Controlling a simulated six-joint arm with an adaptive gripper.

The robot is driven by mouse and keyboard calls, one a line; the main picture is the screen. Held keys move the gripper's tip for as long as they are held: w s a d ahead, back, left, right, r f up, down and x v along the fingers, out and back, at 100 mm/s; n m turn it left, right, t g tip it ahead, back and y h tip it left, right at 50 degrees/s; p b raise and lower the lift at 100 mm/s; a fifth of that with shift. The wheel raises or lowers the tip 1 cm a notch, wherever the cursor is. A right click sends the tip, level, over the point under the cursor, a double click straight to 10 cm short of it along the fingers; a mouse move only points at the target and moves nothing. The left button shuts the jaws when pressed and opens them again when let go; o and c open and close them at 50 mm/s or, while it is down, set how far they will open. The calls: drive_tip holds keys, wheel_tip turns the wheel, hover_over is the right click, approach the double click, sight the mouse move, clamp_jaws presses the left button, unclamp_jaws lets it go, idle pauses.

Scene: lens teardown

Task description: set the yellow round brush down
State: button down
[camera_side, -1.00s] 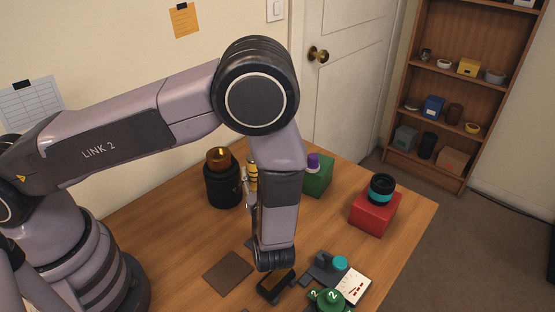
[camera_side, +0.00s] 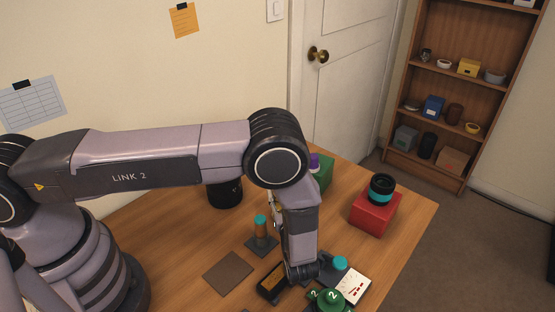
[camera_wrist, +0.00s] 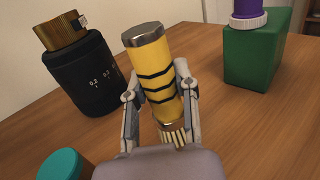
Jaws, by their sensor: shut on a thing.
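The yellow round brush (camera_wrist: 153,75) shows in the wrist view. It has black bands, a metal cap at its upper end and pale bristles at the lower end. My gripper (camera_wrist: 157,80) is shut on it, with one finger on each side of its body. It is slightly tilted in that view, and bare wood shows around it. In the side view my gripper (camera_side: 277,204) is mostly behind my wrist, and the brush is largely hidden there. I cannot tell its height above the table.
A black lens barrel (camera_wrist: 85,75) with a gold top stands left of the brush. A green block (camera_wrist: 252,58) bearing a purple-topped part is at right. A teal-capped cylinder (camera_side: 261,229) stands on a dark pad. A red block (camera_side: 373,212) holds another lens.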

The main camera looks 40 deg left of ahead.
drive_tip(key=shift+f, duration=0.1)
drive_tip(key=shift+f, duration=0.5)
drive_tip(key=c, duration=0.8)
unclamp_jaws()
drive_tip(key=shift+s+f, duration=0.1)
drive_tip(key=shift+c, duration=0.2)
drive_tip(key=shift+r, duration=0.25)
drive_tip(key=s+d, duration=0.1)
drive_tip(key=s+d+r, duration=0.1)
drive_tip(key=d, duration=0.1)
drive_tip(key=s+d, duration=0.1)
drive_tip(key=shift+d+r, duration=0.15)
drive_tip(key=shift+r, duration=0.1)
wheel_tip(320, 180, up, 6)
drive_tip(key=shift+r, duration=0.25)
drive_tip(key=shift+w, duration=0.15)
